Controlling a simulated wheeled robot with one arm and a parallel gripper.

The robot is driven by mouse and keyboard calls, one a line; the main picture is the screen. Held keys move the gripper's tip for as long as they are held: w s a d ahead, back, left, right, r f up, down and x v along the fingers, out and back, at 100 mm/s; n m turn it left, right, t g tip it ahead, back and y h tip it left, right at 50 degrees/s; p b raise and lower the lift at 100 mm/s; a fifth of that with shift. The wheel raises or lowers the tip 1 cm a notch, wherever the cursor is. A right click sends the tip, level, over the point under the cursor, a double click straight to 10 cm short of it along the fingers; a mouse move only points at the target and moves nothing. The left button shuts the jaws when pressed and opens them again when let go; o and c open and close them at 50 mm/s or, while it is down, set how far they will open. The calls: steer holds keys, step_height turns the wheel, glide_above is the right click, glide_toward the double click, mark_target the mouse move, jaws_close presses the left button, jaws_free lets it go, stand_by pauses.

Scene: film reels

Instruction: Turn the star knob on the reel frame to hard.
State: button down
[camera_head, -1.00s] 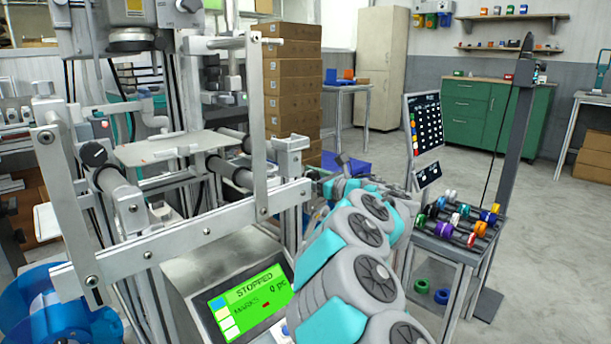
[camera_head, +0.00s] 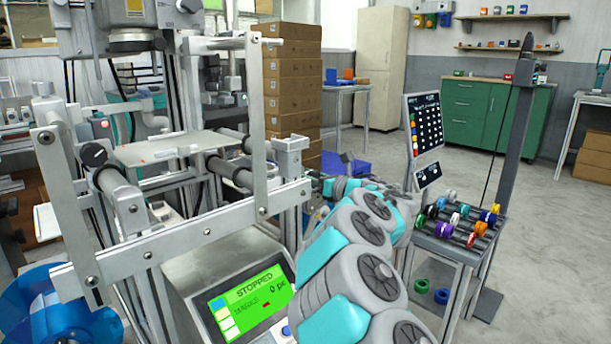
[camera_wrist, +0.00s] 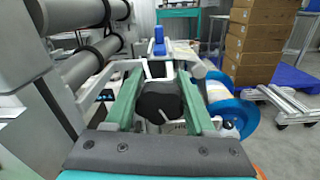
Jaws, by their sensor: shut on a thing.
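In the wrist view, a dark knob (camera_wrist: 158,101) with a white pointer line on its face sits between the two green fingers of my gripper (camera_wrist: 160,92). The fingers are closed on its two sides. The white line slants, with its lower end toward the right. The reel frame (camera_head: 180,250) stands at left in the head view. My arm reaches to its right side, and the frame and arm hide the gripped knob there. I cannot read any scale marks around the knob.
A green-lit screen reading STOPPED (camera_head: 250,302) stands below the frame. A blue reel (camera_head: 65,315) is at lower left; another blue reel (camera_wrist: 238,118) is right of my fingers. A rack of coloured spools (camera_head: 462,222) stands right of my arm.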

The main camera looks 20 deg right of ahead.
steer(key=shift+f, duration=0.1)
steer(key=shift+c, duration=1.2)
jaws_free()
steer(key=v, duration=0.7)
steer(key=shift+s+b, duration=0.3)
steer(key=shift+s, duration=0.05)
steer(key=shift+d, duration=0.1)
